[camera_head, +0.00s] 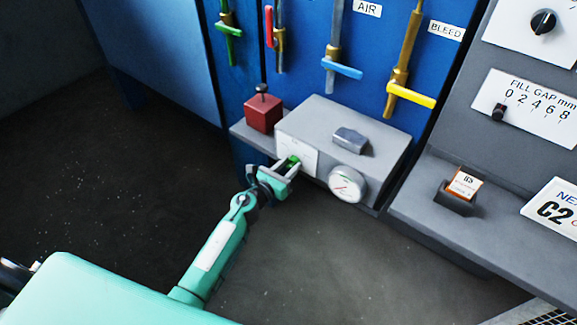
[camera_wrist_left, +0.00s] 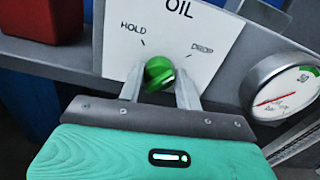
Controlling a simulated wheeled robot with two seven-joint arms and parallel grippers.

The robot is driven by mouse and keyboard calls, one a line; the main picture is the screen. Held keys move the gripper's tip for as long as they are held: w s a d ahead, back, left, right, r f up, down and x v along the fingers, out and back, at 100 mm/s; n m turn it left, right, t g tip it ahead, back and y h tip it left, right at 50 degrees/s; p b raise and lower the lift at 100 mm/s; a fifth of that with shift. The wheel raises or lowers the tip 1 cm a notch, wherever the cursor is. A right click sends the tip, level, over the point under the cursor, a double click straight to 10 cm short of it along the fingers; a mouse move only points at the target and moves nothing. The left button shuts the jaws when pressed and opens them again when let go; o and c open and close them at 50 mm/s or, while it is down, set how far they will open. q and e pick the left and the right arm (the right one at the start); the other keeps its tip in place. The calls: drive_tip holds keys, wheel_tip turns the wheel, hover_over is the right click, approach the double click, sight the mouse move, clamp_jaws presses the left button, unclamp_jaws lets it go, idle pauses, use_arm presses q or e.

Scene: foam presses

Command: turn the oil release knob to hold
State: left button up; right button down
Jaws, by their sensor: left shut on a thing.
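The green oil release knob (camera_wrist_left: 158,72) sits on a white plate (camera_wrist_left: 200,35) marked OIL, with HOLD at its upper left and DROP at its upper right. Its pointer direction is hard to make out. My left gripper (camera_wrist_left: 160,86) is shut on the knob, one finger on each side. In the head view the left gripper (camera_head: 287,168) reaches the front of a grey box (camera_head: 322,118), and a bit of the green knob (camera_head: 294,161) shows between the fingers. My right gripper is not in view.
A round gauge (camera_head: 347,184) is just right of the plate. A red block (camera_head: 263,113) with a dark knob stands at the left on the ledge. Coloured valve levers, blue (camera_head: 342,68) and yellow (camera_head: 411,95), hang above. The floor at left is clear.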

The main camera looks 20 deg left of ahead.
use_arm(q)
drive_tip(key=n, duration=0.5)
drive_tip(key=shift+a+p, duration=0.1)
drive_tip(key=shift+p, duration=0.2)
drive_tip(key=n, duration=0.7)
drive_tip(key=shift+p, duration=0.35)
drive_tip(key=n, duration=0.4)
drive_tip(key=shift+a+f+n, duration=0.1)
drive_tip(key=shift+f+n, duration=0.05)
drive_tip(key=shift+n, duration=0.15)
drive_tip(key=shift+p, duration=0.3)
drive_tip(key=o, duration=1)
drive_tip(key=shift+s, duration=0.1)
